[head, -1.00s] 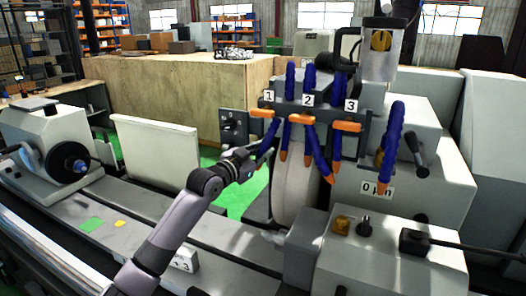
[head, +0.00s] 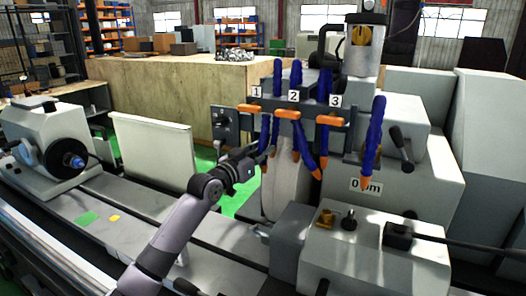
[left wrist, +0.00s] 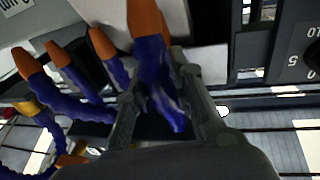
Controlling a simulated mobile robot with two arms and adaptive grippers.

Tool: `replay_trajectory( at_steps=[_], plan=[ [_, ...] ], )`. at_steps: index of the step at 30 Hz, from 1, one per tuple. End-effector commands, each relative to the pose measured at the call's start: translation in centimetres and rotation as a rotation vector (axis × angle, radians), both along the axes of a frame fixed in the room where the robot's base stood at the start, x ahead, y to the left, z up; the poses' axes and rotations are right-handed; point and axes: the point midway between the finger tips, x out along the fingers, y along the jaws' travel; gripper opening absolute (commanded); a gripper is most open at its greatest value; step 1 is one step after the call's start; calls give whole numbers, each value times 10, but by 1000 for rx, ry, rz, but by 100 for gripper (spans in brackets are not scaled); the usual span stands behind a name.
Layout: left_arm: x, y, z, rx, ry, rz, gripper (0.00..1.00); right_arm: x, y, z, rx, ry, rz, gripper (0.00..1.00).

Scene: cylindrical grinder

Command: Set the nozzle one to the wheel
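Nozzle one is a blue hose with an orange collar (head: 249,108) under label 1, at the left end of the dark bracket. It hangs down on the left side of the pale grinding wheel (head: 283,190). My left gripper (head: 257,160) is at its lower end in the head view and partly hides it. In the left wrist view, a blue hose (left wrist: 152,62) with an orange tip (left wrist: 145,18) passes between the two fingers (left wrist: 163,100), which stand apart on either side of it. Whether they touch it is unclear. My right gripper is not in view.
Nozzle two (head: 302,145) and nozzle three (head: 320,110) hang close to the right on the same bracket. Another blue hose (head: 373,130) hangs farther right. A dark control box (head: 222,124) is behind my gripper. A white panel (head: 152,150) stands to the left.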

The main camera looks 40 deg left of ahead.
Motion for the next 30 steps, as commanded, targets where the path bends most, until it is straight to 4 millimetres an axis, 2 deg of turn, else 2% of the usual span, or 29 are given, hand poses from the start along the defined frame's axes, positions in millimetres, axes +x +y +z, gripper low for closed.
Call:
replay_trajectory(
  at_steps=[2,6,17,23,30],
  plan=[
    [0,0,0,0,0,0,30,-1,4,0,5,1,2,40],
    [0,0,0,0,1,0,39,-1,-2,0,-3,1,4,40],
    [-2,0,-1,1,2,0,40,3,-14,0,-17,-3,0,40],
    [-25,-3,-4,2,4,0,40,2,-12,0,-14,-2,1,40],
    [-71,-7,-8,1,5,0,40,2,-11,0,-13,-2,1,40]
  ],
)
